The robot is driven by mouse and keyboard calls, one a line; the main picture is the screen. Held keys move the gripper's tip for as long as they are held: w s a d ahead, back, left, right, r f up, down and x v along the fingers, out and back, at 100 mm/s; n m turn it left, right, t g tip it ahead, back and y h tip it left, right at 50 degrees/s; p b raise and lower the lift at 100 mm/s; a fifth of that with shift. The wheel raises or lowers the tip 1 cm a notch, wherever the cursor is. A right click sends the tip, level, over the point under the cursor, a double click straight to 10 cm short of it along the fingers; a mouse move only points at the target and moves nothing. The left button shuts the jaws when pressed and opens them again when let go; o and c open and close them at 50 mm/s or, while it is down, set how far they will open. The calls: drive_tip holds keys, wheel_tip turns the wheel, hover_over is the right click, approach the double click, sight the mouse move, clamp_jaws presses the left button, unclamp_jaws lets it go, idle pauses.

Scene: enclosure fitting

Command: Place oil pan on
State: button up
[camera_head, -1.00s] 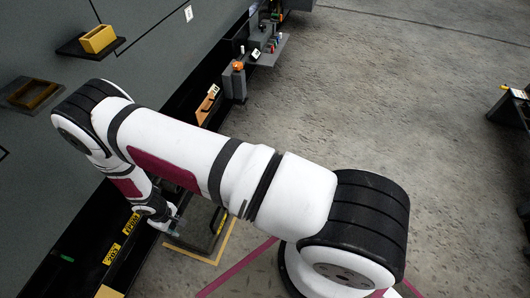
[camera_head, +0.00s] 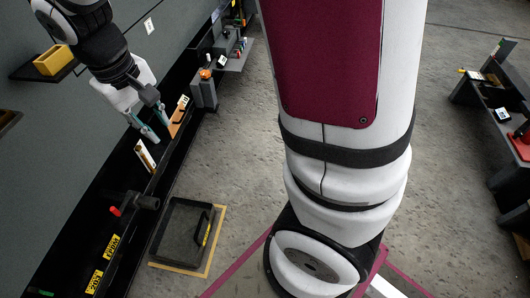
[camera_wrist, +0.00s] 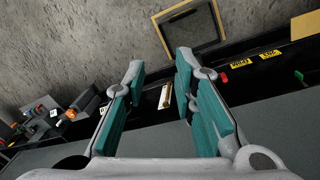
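A dark, shallow square tray (camera_head: 170,243), which looks like the oil pan, lies flat on the floor beside the wall's foot. A black handle-like part with a yellow label (camera_head: 206,228) is at its right side. A yellow floor outline (camera_head: 212,262) shows along its right and front edges. The tray also shows at the top of the wrist view (camera_wrist: 160,33). My gripper (camera_head: 153,126) is raised near the wall, well apart from the tray. Its teal fingers are spread with nothing held between them in the wrist view (camera_wrist: 160,78).
A black valve with a red tip (camera_head: 135,202) sticks out of the wall near the tray. A yellow box on a shelf (camera_head: 52,60) is at upper left. Grey fittings (camera_head: 203,90) stand along the wall. A dark bench (camera_head: 490,95) is at right. Open floor lies between.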

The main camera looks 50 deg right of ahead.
drive_tip(key=s+d+r, duration=0.1)
drive_tip(key=s+r, duration=0.2)
drive_tip(key=s, duration=0.6)
drive_tip(key=s+d+r+m+y, duration=0.1)
drive_tip(key=s+d+r, duration=0.1)
drive_tip(key=s, duration=0.7)
drive_tip(key=s+d+r+m, duration=0.1)
drive_tip(key=s+r, duration=0.3)
drive_tip(key=s, duration=0.5)
drive_tip(key=shift+s+d+y, duration=0.25)
drive_tip(key=shift+d+y, duration=0.05)
drive_tip(key=shift+d, duration=0.1)
wheel_tip(320, 180, up, 36)
drive_tip(key=t+p, duration=0.3)
drive_tip(key=p, duration=3.1)
drive_tip(key=shift+d+t, duration=0.15)
drive_tip(key=shift+t, duration=0.25)
drive_tip(key=shift+w, duration=0.1)
